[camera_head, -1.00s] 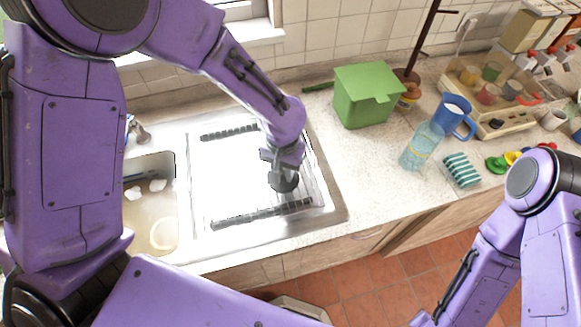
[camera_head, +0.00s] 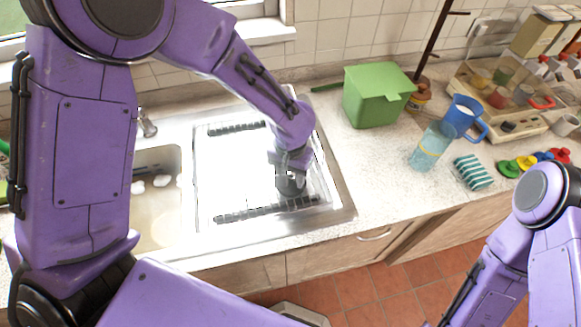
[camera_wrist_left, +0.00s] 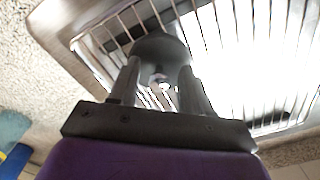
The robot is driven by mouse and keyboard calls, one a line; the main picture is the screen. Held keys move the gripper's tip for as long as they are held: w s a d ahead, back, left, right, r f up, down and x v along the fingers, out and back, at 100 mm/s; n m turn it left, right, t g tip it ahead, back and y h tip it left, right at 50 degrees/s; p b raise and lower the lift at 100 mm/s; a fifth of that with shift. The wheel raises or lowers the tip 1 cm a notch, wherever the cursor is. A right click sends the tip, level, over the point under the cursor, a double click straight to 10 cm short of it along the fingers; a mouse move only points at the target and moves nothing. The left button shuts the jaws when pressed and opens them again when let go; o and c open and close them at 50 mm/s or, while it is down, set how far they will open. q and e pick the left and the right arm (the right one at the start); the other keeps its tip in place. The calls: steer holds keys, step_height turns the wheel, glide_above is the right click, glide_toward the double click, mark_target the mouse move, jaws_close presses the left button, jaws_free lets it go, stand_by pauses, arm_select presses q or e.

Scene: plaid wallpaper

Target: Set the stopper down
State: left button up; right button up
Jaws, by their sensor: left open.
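The stopper (camera_head: 291,185) is a dark grey, rounded piece at the tip of my left gripper (camera_head: 290,172), over the front right part of the drainer beside the sink. In the left wrist view, the stopper (camera_wrist_left: 160,47) sits between and just beyond the fingertips of my left gripper (camera_wrist_left: 160,80), over metal bars. The fingers are open, one on each side of it. Its underside is hidden, so I cannot tell whether it rests fully on the bars. My right arm shows at the lower right, but its gripper is out of the picture.
The drainer has a bright white middle and dark slotted strips (camera_head: 265,209). The sink basin (camera_head: 158,222) is to its left. Counter between drainer and bottle is clear.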

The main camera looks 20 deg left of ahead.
mark_target(291, 175)
arm_select(q)
step_height(291, 175, up, 12)
steer(key=shift+f+b, duration=0.25)
steer(key=shift+b, duration=0.05)
